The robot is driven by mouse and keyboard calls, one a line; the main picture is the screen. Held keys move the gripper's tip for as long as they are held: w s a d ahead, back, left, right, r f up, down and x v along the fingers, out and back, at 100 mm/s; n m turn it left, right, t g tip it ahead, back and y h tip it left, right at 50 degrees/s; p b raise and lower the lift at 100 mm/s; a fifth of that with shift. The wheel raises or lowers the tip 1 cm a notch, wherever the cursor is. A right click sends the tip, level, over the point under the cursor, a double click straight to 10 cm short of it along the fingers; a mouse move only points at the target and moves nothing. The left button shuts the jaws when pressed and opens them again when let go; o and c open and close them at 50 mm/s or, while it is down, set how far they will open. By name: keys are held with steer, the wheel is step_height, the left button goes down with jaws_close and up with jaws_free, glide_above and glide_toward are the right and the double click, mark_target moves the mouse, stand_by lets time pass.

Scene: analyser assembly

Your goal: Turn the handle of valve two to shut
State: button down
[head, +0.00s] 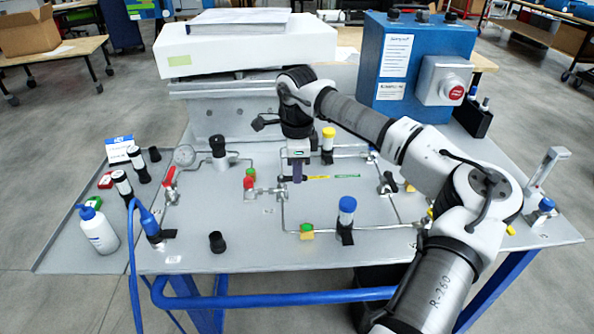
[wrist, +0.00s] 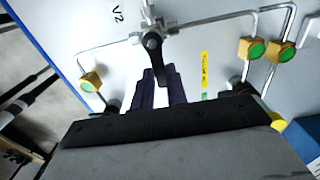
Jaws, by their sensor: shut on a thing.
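Valve two has a black lever handle (wrist: 155,58) on a metal fitting in the pipe, beside a printed "V2" label (wrist: 118,11) in the wrist view. My gripper (wrist: 163,88) has its two dark fingers on either side of the handle's free end and is shut on it. The handle points from the fitting toward my gripper, roughly across the pipe run. In the head view my gripper (head: 297,178) points down at the panel near the middle, and it hides most of the handle.
A red-handled valve (head: 169,180) is at left, another black-handled valve (head: 386,184) at right. A white instrument (head: 245,48) and a blue box (head: 420,65) stand behind.

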stand_by(0.4)
steer(key=c, duration=1.4)
jaws_free()
steer(key=shift+r, duration=0.1)
step_height(320, 180, up, 14)
steer(key=b, duration=0.1)
steer(key=shift+f, duration=0.2)
